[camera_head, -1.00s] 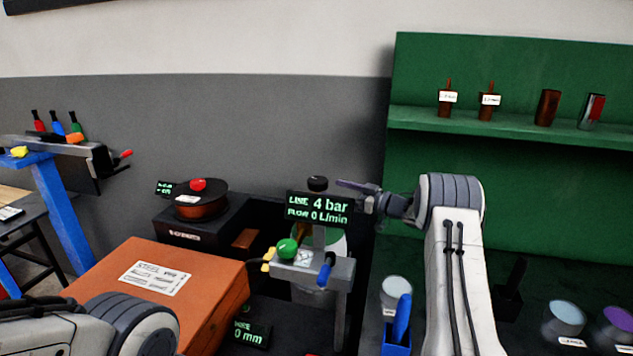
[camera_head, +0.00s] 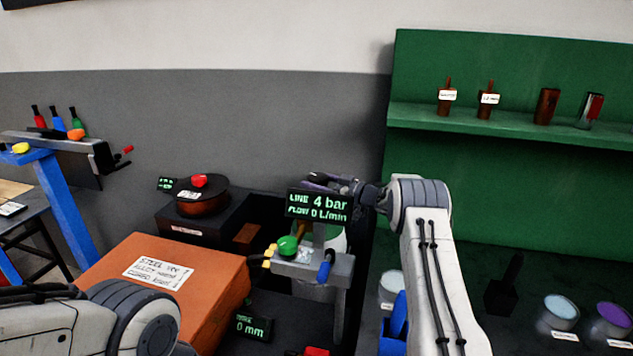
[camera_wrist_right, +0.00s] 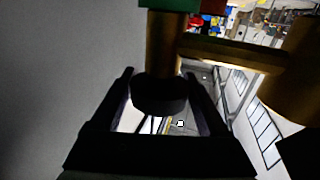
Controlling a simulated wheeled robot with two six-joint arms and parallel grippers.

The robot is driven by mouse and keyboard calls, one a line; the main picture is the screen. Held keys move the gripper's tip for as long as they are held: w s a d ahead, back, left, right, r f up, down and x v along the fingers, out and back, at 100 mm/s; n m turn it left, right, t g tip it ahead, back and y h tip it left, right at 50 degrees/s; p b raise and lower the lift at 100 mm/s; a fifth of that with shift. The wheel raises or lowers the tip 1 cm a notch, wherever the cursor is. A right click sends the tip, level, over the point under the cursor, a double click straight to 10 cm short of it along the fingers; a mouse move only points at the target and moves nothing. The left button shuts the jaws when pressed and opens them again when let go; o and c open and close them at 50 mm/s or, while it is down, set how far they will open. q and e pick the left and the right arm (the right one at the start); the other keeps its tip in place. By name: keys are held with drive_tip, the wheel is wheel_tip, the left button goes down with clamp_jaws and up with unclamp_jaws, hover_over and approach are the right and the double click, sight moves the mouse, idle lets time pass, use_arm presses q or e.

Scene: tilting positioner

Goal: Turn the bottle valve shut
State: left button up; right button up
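The bottle valve's dark round knob (camera_wrist_right: 160,95) shows in the right wrist view, at the end of a brass-coloured stem (camera_wrist_right: 163,45). My right gripper (camera_wrist_right: 160,74) has one finger on each side of the knob, with narrow gaps that suggest it is open; contact is hard to judge. In the head view my right gripper (camera_head: 322,180) reaches in from the right, above and behind the display.
The display (camera_head: 318,205) reads line 4 bar, flow 0 L/min. An orange box (camera_head: 165,285) and a dark spool unit (camera_head: 200,210) are left.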

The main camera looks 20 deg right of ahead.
drive_tip(key=shift+m+t+h+b, duration=0.6)
drive_tip(key=shift+m+t+h, duration=0.15)
drive_tip(key=shift+h, duration=0.35)
drive_tip(key=shift+f+m+t+h+b, duration=0.15)
drive_tip(key=shift+m+t+h+b, duration=0.4)
drive_tip(key=shift+m+h+b, duration=0.4)
drive_tip(key=shift+r+m+t+h+b, duration=0.2)
drive_tip(key=shift+m+t+h+b, duration=0.35)
drive_tip(key=shift+h, duration=0.6)
drive_tip(key=shift+d, duration=0.1)
drive_tip(key=o, duration=1.2)
drive_tip(key=shift+o, duration=0.2)
